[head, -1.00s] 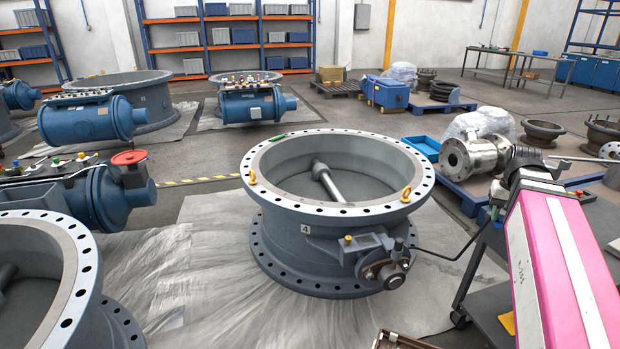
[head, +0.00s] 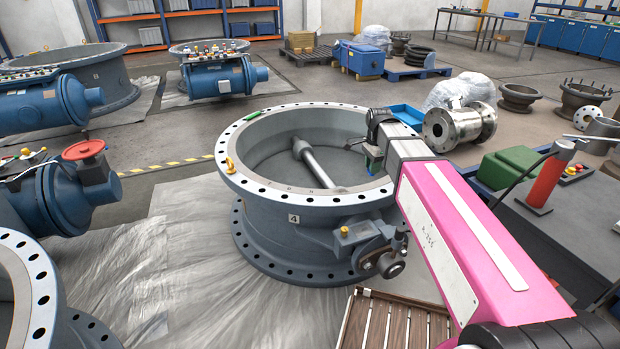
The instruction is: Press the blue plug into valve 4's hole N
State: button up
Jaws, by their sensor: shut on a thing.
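Valve 4 (head: 285,235) is a large grey ring-shaped body lying flat, with a "4" label on its front. Its pale top flange (head: 262,183) has dark holes all round; I cannot read which is N. A green plug (head: 252,116) sits on the flange's far left. My gripper (head: 373,160) is over the valve's right side, at the end of my pink arm, pointing down. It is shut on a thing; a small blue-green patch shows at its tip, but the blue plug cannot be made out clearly. My arm hides the flange's right part.
A gearbox with a shaft (head: 385,262) juts from the valve's front right. A wooden slatted pallet (head: 385,325) lies in front, and a grey bench with a red cylinder (head: 552,180) stands right.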

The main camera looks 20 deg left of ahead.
jog(key=s+a+f+m, duration=0.2)
jog(key=a+f+m, duration=0.2)
jog(key=a, duration=0.7)
jog(key=s+a+f+m, duration=0.1)
jog(key=a+f+m, duration=0.3)
jog(key=a, duration=0.7)
jog(key=shift+s+f, duration=0.15)
jog(key=shift+f, duration=2.65)
jog(key=shift+f, duration=1.2)
jog(key=o, duration=1.5)
notch_tip(320, 180, up, 6)
jog(key=shift+f, duration=0.1)
